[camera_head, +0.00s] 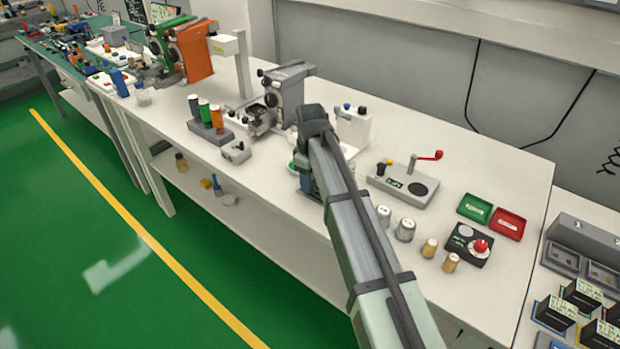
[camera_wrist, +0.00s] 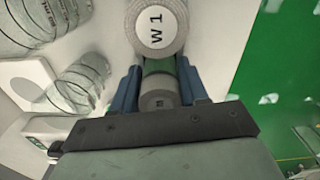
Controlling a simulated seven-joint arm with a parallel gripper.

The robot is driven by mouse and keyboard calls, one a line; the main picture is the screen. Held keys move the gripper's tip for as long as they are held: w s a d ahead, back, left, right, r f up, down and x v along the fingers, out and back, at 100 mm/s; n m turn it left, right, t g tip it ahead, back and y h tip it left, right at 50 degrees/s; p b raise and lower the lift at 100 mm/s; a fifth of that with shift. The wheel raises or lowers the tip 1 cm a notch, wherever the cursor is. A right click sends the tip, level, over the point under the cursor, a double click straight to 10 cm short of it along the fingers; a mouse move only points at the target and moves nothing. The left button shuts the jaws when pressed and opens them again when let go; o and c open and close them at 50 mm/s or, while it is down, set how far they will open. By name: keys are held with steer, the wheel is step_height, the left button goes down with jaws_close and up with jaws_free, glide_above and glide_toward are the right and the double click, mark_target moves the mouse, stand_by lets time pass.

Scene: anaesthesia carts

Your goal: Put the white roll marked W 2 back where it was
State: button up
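In the wrist view a white roll marked W 1 (camera_wrist: 155,27) is seen end-on just beyond my gripper (camera_wrist: 160,68). My two blue fingers stand apart, one on each side of a grey cylinder (camera_wrist: 160,100) with a dark square on its end. A green part (camera_wrist: 159,66) lies between that cylinder and the W 1 roll. I cannot tell whether the fingers press on the cylinder or only flank it. No marking W 2 is readable in either view. In the head view my arm hides the fingertips, which are low over the white bench (camera_head: 330,235).
Clear ribbed containers (camera_wrist: 78,85) are left of my fingers in the wrist view. In the head view a grey device (camera_head: 285,95) stands behind my arm and a crank board (camera_head: 408,183) is to its right. White-topped jars (camera_head: 405,230) stand close to the arm's right side.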

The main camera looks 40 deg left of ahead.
steer(key=o, duration=0.3)
step_height(320, 180, up, 12)
steer(key=shift+r, duration=0.15)
stand_by(0.6)
stand_by(0.4)
